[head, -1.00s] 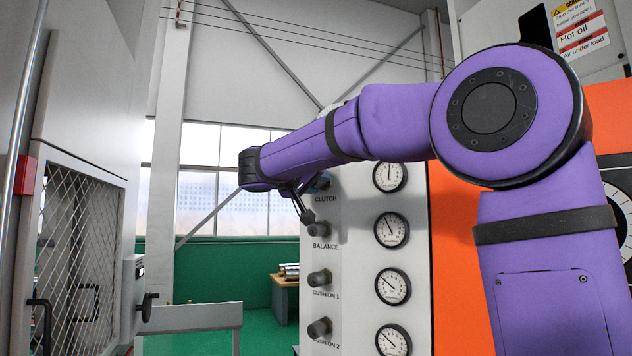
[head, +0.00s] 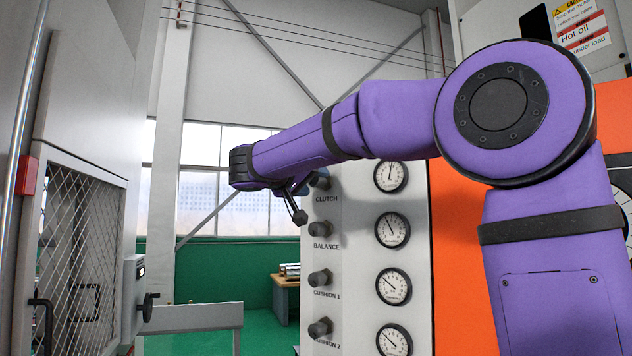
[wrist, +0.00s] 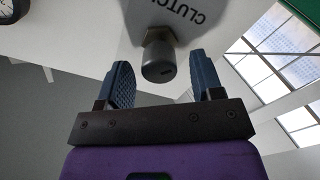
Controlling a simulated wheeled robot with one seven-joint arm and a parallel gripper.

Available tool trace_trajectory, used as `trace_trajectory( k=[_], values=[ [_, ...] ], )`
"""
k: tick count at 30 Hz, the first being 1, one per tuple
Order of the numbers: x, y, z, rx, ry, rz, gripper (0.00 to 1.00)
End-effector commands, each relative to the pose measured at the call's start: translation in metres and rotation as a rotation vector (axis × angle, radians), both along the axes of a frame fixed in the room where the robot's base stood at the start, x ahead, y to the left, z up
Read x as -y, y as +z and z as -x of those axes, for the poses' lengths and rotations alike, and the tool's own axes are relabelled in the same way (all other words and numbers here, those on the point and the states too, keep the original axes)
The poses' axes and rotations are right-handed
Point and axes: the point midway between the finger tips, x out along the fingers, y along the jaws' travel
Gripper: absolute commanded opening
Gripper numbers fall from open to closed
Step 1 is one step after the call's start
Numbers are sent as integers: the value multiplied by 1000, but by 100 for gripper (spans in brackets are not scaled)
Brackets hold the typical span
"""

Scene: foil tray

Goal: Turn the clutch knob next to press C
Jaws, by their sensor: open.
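The clutch knob (head: 321,182) is a dark grey round knob at the top of the white panel, above the printed word CLUTCH, partly hidden by my arm in the head view. In the wrist view the knob (wrist: 158,63) shows end-on between my two fingers, with a gap on each side, smaller on the left. My gripper (head: 298,204) is open and empty at the panel's left edge. In the wrist view my gripper (wrist: 160,72) has both blue ridged fingers apart. I cannot tell how far the knob reaches between them.
Below are the balance knob (head: 322,229), cushion 1 knob (head: 320,279) and cushion 2 knob (head: 320,328). Several round gauges (head: 392,230) line the panel's right side. A mesh-door cabinet (head: 80,235) stands at the left.

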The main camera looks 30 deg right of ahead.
Motion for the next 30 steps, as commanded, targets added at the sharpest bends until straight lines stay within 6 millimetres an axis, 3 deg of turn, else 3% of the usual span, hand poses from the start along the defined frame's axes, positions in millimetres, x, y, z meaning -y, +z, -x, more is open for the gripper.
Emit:
trace_trajectory(
  k=[6,13,30],
  values=[
    [-40,0,15,-1,4,0,60],
    [-71,0,27,0,2,0,60],
    [-80,0,31,0,0,0,60]
  ],
)
